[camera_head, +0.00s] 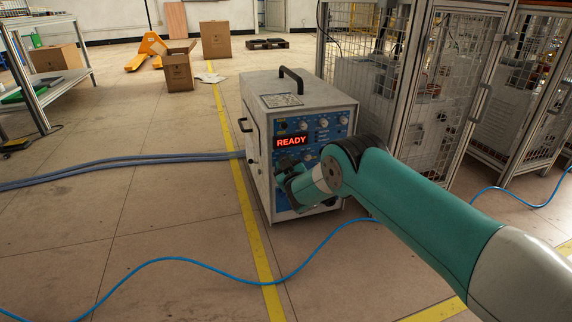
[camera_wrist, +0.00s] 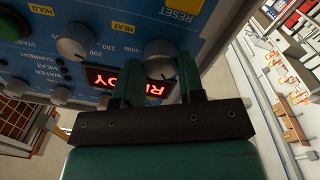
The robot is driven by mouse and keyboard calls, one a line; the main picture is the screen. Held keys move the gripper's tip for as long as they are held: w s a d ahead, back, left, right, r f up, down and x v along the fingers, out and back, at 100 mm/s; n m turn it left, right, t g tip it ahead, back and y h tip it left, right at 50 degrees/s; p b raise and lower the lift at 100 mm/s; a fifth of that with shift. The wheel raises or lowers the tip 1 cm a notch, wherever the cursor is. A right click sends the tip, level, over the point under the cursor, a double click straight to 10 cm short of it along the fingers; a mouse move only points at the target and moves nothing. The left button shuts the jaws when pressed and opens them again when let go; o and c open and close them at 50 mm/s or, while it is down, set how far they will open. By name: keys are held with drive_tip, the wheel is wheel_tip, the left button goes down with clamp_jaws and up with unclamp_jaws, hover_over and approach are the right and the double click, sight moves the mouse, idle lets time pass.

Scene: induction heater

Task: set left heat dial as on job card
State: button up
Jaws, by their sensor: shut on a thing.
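The heater (camera_head: 258,150) is a grey box with a blue front panel and a red lit display (camera_head: 291,141) reading READY. My gripper (camera_head: 290,183) is at the lower left of this panel and hides part of it. In the wrist view, my gripper (camera_wrist: 160,68) has its two dark fingers on either side of a round grey dial (camera_wrist: 158,49), shut on it. A second grey dial (camera_wrist: 76,42) stands apart to the left, with numbers around it. Its pointer cannot be read clearly. A printed plate (camera_head: 281,100) lies on the heater's top; its text is too small to read.
Wire-mesh cages (camera_head: 440,90) stand close to the right of the heater. A blue cable (camera_head: 170,259) crosses the floor in front, and thick grey hoses (camera_head: 110,167) run to the left. Cardboard boxes (camera_head: 178,70) stand far back. The left floor is mostly free.

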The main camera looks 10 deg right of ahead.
idle(0.3)
drive_tip(key=o, duration=0.9)
drive_tip(key=s+p, duration=0.5)
drive_tip(key=p, duration=0.1)
drive_tip(key=s+p, duration=0.6)
drive_tip(key=p, duration=0.1)
drive_tip(key=s+d+p, duration=0.1)
drive_tip(key=s+p, duration=0.5)
drive_tip(key=p, duration=0.1)
drive_tip(key=shift+s+f, duration=0.2)
drive_tip(key=shift+f, duration=0.1)
